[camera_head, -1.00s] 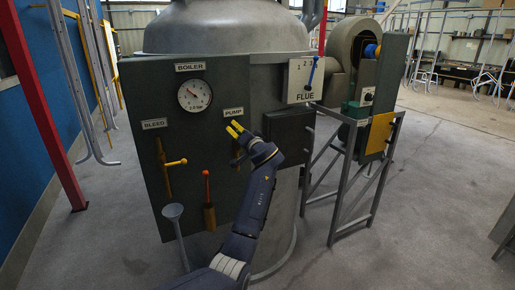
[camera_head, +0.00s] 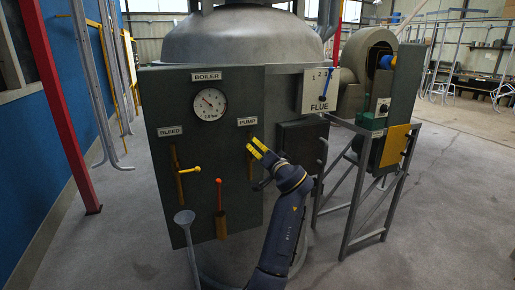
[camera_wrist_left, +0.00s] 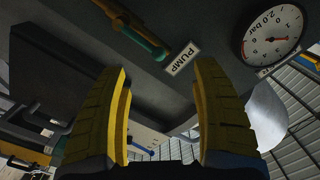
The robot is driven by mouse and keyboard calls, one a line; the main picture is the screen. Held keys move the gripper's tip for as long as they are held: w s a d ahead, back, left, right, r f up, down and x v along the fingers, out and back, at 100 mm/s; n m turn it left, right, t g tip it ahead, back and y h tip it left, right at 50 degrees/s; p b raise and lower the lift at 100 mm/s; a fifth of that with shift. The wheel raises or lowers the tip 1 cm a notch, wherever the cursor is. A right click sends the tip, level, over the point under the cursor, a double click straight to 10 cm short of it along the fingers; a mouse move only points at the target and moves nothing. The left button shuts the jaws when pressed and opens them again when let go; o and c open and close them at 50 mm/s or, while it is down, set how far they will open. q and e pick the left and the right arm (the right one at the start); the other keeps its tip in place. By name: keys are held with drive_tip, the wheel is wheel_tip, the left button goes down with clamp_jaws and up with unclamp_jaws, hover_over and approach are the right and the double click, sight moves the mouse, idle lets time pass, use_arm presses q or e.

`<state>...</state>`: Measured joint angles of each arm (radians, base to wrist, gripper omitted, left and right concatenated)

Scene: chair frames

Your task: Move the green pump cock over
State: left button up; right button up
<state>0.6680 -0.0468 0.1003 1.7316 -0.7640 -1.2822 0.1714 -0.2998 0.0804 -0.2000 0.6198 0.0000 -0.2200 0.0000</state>
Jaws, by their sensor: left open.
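The green pump cock (camera_wrist_left: 143,38) shows in the left wrist view at the top, on a brass-coloured pipe beside the PUMP label (camera_wrist_left: 182,58). In the head view the cock is mostly hidden behind my left gripper (camera_head: 258,148), and only part of its pipe (camera_head: 250,164) shows below the PUMP label (camera_head: 247,121). My left gripper is open, with its yellow fingers apart and nothing between them in the left wrist view (camera_wrist_left: 165,85). It is in front of the panel, near the cock; whether it touches cannot be told. My right gripper is not in view.
The dark boiler panel (camera_head: 173,100) carries a round gauge (camera_head: 210,104), a bleed cock with a yellow handle (camera_head: 190,170) and a red-tipped lever (camera_head: 219,195). A flue lever plate (camera_head: 314,91) and a metal stand (camera_head: 360,205) are at right.

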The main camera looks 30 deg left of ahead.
sight(253, 143)
use_arm(q)
drive_tip(key=v, duration=0.2)
drive_tip(key=shift+s+d, duration=0.25)
drive_tip(key=shift+c, duration=1.2)
drive_tip(key=x, duration=0.3)
drive_tip(key=shift+w+a, duration=0.1)
drive_tip(key=shift+w, duration=0.2)
drive_tip(key=c, duration=0.5)
drive_tip(key=x, duration=0.7)
drive_tip(key=shift+w+a+r, duration=0.1)
drive_tip(key=shift+w+a, duration=0.2)
drive_tip(key=shift+d, duration=0.1)
drive_tip(key=shift+c, duration=0.2)
drive_tip(key=c, duration=0.4)
drive_tip(key=shift+o, duration=0.3)
